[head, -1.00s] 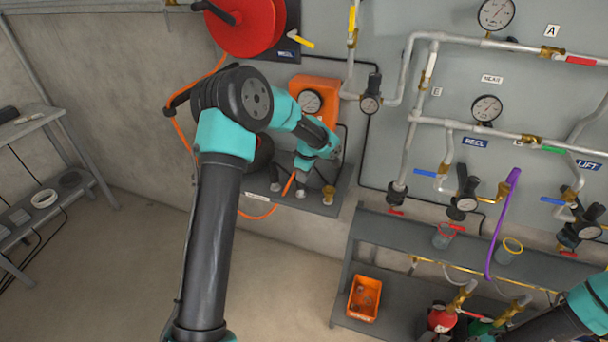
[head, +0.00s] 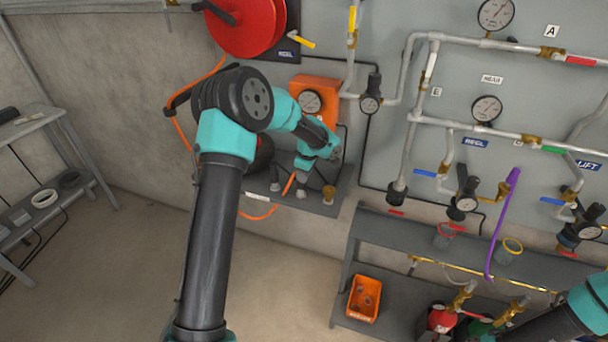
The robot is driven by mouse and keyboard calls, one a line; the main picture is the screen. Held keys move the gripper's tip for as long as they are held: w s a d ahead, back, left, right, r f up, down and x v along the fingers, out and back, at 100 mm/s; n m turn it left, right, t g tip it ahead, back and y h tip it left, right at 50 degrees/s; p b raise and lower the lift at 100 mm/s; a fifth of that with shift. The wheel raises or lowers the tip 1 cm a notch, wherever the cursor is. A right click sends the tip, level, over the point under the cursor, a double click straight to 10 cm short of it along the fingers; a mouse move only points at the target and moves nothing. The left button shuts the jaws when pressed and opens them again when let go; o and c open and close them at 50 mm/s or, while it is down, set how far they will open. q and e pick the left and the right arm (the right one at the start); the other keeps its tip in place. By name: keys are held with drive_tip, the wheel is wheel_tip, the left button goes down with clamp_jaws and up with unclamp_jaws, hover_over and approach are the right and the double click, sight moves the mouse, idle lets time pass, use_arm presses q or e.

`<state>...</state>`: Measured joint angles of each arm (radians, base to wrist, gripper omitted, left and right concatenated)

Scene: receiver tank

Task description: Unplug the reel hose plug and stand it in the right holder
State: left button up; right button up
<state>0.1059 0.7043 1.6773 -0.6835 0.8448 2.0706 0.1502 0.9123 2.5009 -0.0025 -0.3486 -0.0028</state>
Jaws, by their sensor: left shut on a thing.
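My left gripper (head: 303,164) is low at the wall, over a small grey shelf below the orange gauge box. It is shut at the upper end of the orange reel hose (head: 290,184); the plug in its jaws is mostly hidden by my wrist. I cannot tell whether the plug is still seated. Small grey fittings (head: 300,194) and a brass-coloured one (head: 329,195) stand on the small shelf (head: 315,207). To the right, a red-rimmed cup (head: 444,240) and a yellow-rimmed cup (head: 506,256) sit on the bench. My right gripper is out of view.
The red hose reel (head: 245,25) hangs at upper left. The orange gauge box (head: 316,97) is close behind my left wrist. A purple hose (head: 499,229) hangs between the cups. Pipes, gauges and valves fill the right wall. An orange bin (head: 363,299) is lower down.

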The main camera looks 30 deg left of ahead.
sight(304, 188)
use_arm(q)
drive_tip(key=shift+s+f, duration=0.2)
drive_tip(key=shift+f, duration=0.65)
drive_tip(key=shift+s+f, duration=0.15)
drive_tip(key=shift+f, duration=0.7)
clamp_jaws()
drive_tip(key=o, duration=1.1)
unclamp_jaws()
drive_tip(key=shift+w+d+f, duration=0.1)
drive_tip(key=shift+c, duration=0.2)
drive_tip(key=shift+r, duration=0.2)
wheel_tip(304, 188, up, 11)
drive_tip(key=w, duration=0.1)
drive_tip(key=shift+w+d+t, duration=0.2)
drive_tip(key=shift+d+t, duration=0.1)
drive_tip(key=shift+d, duration=0.15)
drive_tip(key=shift+r, duration=0.1)
